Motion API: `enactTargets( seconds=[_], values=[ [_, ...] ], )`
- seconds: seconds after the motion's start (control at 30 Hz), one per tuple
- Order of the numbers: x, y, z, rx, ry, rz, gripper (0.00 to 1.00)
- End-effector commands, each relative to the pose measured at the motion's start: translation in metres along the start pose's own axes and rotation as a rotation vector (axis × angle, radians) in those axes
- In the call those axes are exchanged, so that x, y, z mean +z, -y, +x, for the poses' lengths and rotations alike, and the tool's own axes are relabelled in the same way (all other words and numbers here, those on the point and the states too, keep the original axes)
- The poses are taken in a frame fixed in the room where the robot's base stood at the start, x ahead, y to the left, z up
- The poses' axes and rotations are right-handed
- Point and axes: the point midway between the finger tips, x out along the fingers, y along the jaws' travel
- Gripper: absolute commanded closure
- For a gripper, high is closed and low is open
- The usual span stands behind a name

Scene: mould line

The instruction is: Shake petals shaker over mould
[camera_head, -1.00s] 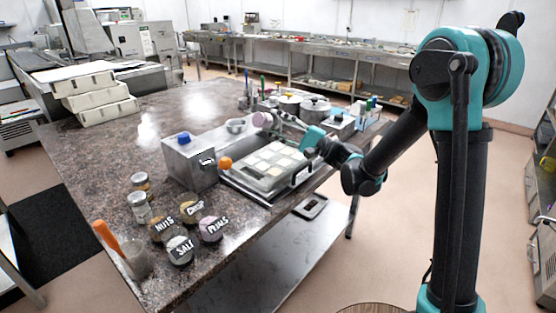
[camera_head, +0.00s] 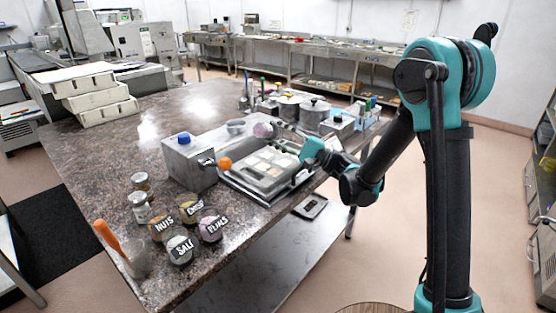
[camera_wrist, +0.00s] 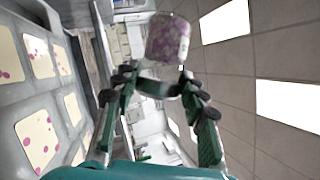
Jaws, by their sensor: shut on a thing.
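The petals shaker, a clear jar with pink-purple contents, is at the tips of my gripper in the wrist view (camera_wrist: 168,40). It also shows in the head view (camera_head: 264,130), above the far side of the mould. My gripper (camera_wrist: 160,85) is shut on the shaker. The mould (camera_head: 240,182) sits on the counter near its right edge, with pale filled squares. In the wrist view the mould (camera_wrist: 48,100) fills the left side, and pink specks lie on several cream squares. My fingers show poorly in the head view.
A metal box with a blue knob and an orange ball (camera_head: 190,165) stands just left of the mould. Several labelled jars (camera_head: 181,248) and an orange-handled tool (camera_head: 107,238) are at the near end. Pots (camera_head: 313,113) stand behind. The counter's left middle is clear.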

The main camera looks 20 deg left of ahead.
Motion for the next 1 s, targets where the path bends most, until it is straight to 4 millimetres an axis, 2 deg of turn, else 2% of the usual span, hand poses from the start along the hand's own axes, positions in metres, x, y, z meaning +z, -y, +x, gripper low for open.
enactTargets(
  seconds=[0.03, 0.4, 0.57, 0.83, 1.0],
  values=[
    [0.002, -0.002, 0.001, 0.012, 0.0, -0.001, 0.89],
    [0.011, 0.029, 0.011, 0.008, 0.0, -0.003, 0.89],
    [0.012, 0.034, 0.013, 0.007, 0.0, -0.004, 0.89],
    [0.011, 0.032, 0.012, 0.006, 0.0, -0.004, 0.89],
    [0.004, 0.009, 0.004, 0.006, 0.0, -0.004, 0.89]
  ],
)
